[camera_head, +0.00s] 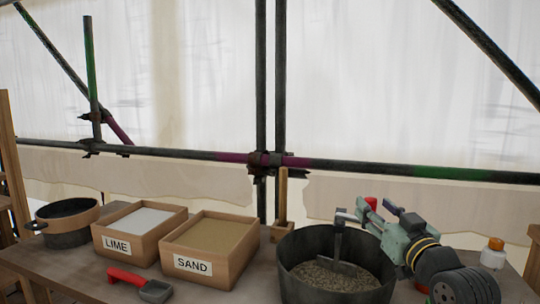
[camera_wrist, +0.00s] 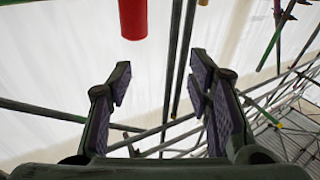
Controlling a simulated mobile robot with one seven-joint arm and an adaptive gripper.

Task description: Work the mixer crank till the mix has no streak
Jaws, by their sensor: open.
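The mixer is a dark round tub (camera_head: 300,285) at the front of the bench, right of centre. Inside is a grey-brown grainy mix (camera_head: 335,276); I cannot make out clear streaks at this size. A grey crank (camera_head: 339,238) stands upright in the tub with a paddle in the mix. Its red handle (camera_head: 371,202) shows behind my gripper (camera_head: 378,215). In the wrist view, the red handle (camera_wrist: 132,18) is at the top, beyond and left of the middle between my open, empty fingers (camera_wrist: 163,78). The handle appears apart from the fingers.
Left of the tub are a sand box (camera_head: 215,275), a lime box (camera_head: 138,240) and a dark pot (camera_head: 68,222). A white bottle (camera_head: 493,253) stands right of my arm. Scaffold poles (camera_head: 270,100) rise behind the bench.

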